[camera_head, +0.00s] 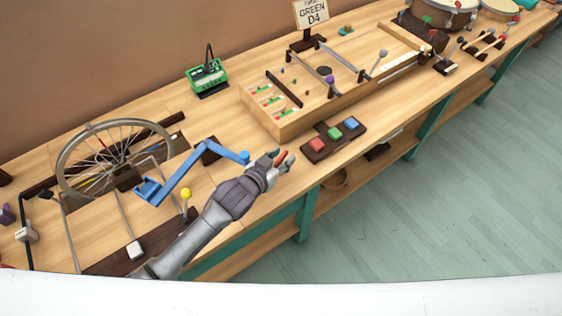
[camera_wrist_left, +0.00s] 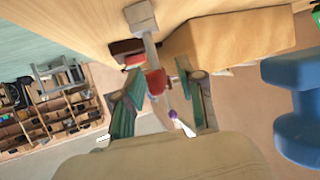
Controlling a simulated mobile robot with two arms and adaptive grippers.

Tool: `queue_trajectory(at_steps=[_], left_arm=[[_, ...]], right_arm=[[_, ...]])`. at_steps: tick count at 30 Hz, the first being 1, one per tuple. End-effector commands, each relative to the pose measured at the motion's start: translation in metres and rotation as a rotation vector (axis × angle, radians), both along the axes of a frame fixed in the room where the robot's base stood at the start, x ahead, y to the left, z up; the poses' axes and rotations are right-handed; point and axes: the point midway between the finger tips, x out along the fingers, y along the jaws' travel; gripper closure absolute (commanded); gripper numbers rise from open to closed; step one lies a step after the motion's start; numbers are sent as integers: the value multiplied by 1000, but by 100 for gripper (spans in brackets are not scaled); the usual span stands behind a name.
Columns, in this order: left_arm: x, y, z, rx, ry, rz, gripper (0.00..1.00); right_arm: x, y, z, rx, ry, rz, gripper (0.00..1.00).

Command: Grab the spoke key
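My left gripper (camera_head: 280,159) is above the front edge of the bench, left of the board with coloured buttons. In the left wrist view, its two teal-padded fingers (camera_wrist_left: 161,85) are apart, one on each side of a small tool. This tool, apparently the spoke key (camera_wrist_left: 155,82), has a red middle, a grey shaft and a grey block at its far end. A narrow gap seems to show beside the red part, and I see no clear contact. In the head view only a bit of red (camera_head: 283,156) shows between the fingers. My right gripper is out of view.
A blue crank arm (camera_head: 180,172) lies just left of my gripper, near the spoked wheel (camera_head: 112,160). The dark board with red, green and blue buttons (camera_head: 333,140) is to the right. A wooden pinball-like box (camera_head: 290,122) stands behind it. The floor in front is clear.

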Motion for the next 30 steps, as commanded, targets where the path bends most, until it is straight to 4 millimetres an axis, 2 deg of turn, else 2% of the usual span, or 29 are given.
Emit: queue_trajectory(at_steps=[1, 6, 20, 25, 29, 30], left_arm=[[0, 0, 0, 0, 0, 0, 73], [0, 0, 0, 1, 1, 0, 100], [0, 0, 3, 0, -1, 1, 100], [0, 0, 19, 0, -3, 1, 100], [0, 0, 43, -2, -6, 0, 100], [-4, -10, 46, -7, 0, -3, 100]], right_arm=[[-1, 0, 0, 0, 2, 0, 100], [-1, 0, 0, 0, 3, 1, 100], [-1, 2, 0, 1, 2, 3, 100], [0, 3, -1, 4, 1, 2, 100], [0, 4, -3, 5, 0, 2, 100], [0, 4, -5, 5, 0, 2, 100]])
